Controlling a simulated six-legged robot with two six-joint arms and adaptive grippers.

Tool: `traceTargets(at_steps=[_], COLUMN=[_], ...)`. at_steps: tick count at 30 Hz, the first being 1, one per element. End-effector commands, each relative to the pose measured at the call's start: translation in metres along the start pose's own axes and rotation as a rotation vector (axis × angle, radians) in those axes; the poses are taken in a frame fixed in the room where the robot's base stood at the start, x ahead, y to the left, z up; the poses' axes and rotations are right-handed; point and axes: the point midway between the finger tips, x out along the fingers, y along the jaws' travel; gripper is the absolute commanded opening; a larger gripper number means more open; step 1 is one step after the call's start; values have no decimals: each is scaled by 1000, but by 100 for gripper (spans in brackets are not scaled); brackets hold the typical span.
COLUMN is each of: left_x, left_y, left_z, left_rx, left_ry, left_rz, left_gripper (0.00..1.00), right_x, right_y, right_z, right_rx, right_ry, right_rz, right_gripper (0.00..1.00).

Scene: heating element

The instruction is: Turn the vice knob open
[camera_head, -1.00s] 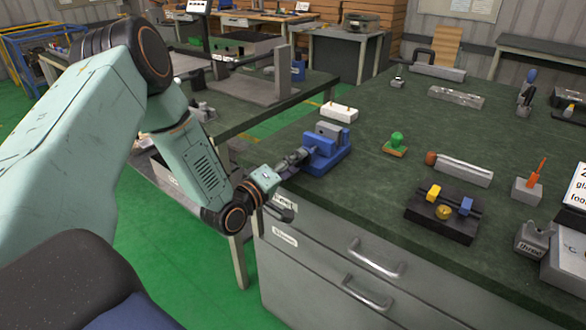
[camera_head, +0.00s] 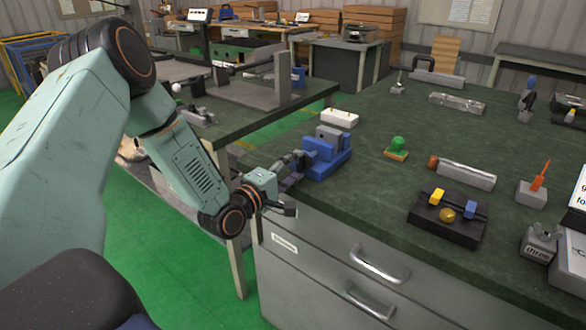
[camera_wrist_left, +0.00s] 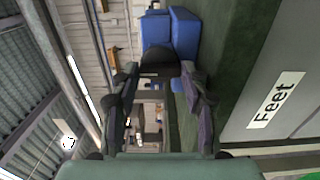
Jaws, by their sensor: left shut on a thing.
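The blue vice (camera_head: 326,160) with a grey jaw block stands near the left edge of the green-topped bench. In the left wrist view its blue body (camera_wrist_left: 186,40) is at the top. The dark vice knob (camera_wrist_left: 158,66) sticks out from it towards my gripper. My left gripper (camera_head: 296,160) is at the left side of the vice, at the knob. In the left wrist view my gripper (camera_wrist_left: 160,78) has a finger on each side of the knob and is shut on it. In the head view the fingers mostly hide the knob. My right gripper is not in view.
A white block (camera_head: 340,118) lies behind the vice. A green knob on a small base (camera_head: 397,148) and a black tray (camera_head: 426,220) with coloured pieces are to the right. Drawers with metal handles (camera_head: 376,268) are below the bench edge. Bare bench top lies between these things.

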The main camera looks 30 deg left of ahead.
Motion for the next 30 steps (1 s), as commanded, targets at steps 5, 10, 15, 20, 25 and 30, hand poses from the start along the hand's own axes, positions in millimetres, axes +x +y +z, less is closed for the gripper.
traceTargets(at_steps=[5,10,15,20,25,30], left_x=[-1,0,0,-1,-2,-12], left_y=[-1,-1,-1,-2,-2,-2], left_z=[1,1,1,0,0,-1], left_rx=[-3,-2,-1,-1,-2,-4], left_ry=[-3,-2,-1,-1,0,4], left_rz=[-4,-3,-3,-5,-6,-7], left_gripper=[13,53,68,68,68,68], right_x=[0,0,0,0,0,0], right_y=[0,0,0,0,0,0], right_z=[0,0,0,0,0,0], right_rx=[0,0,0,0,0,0], right_ry=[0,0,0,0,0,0], right_rz=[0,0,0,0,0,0], right_gripper=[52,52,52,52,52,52])
